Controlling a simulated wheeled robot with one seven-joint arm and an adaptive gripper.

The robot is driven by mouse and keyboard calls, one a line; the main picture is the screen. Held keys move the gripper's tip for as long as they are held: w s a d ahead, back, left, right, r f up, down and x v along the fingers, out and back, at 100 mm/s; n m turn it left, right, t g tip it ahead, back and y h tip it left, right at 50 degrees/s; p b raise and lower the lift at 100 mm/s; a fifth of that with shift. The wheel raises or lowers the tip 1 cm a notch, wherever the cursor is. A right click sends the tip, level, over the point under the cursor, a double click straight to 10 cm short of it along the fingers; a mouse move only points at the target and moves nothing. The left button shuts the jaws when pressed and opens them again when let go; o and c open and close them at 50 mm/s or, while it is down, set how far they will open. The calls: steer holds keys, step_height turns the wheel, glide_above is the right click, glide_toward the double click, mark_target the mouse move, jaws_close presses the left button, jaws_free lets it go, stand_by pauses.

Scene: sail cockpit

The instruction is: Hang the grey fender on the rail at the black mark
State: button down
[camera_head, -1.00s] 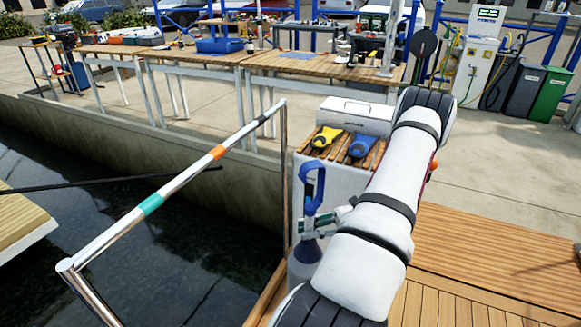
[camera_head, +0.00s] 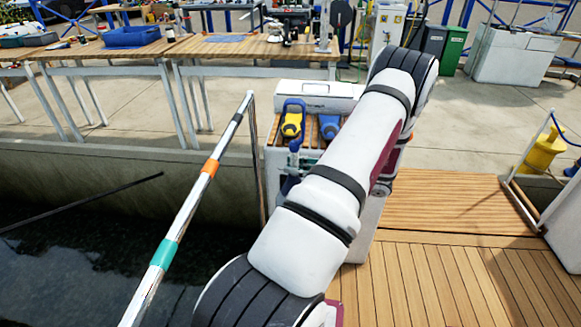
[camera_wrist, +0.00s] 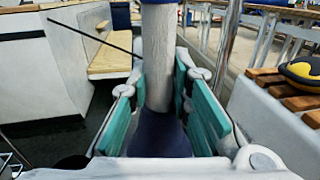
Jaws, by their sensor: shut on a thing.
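The grey fender shows in the wrist view as a grey shaft (camera_wrist: 158,60) above a dark blue part (camera_wrist: 160,135). My gripper (camera_wrist: 160,105) is shut on the shaft, with teal pads at both sides. In the head view, a blue hook (camera_head: 284,110) rises above my gripper (camera_head: 295,160), and a dark blue part shows below; my arm hides much of the fender. The rail (camera_head: 188,208) runs at the left with a black mark (camera_head: 238,117) near its far end, then orange (camera_head: 210,168) and teal (camera_head: 168,254) bands. The hook is right of the black mark, apart from the rail in the picture.
A white locker with a slatted wooden top (camera_head: 277,132) stands beyond my gripper, carrying a yellow-and-black item (camera_head: 291,125), a blue item (camera_head: 329,126) and a white box (camera_head: 318,92). Water (camera_head: 70,240) lies left of the rail. Wooden deck (camera_head: 440,275) at right is clear.

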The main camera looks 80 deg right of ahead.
steer(key=w+f+b, duration=0.2)
steer(key=w, duration=0.5)
steer(key=w+a+f+b, duration=0.1)
steer(key=w+b, duration=0.2)
steer(key=w, duration=0.5)
steer(key=shift+w+a+f, duration=0.2)
steer(key=shift+f, duration=0.2)
stand_by(1.1)
stand_by(0.3)
steer(key=c, duration=1.4)
jaws_free()
steer(key=shift+f, duration=0.1)
steer(key=shift+s, duration=0.15)
steer(key=s, duration=0.7)
steer(key=s+a, duration=0.1)
steer(key=s, duration=0.3)
steer(key=shift+s, duration=0.35)
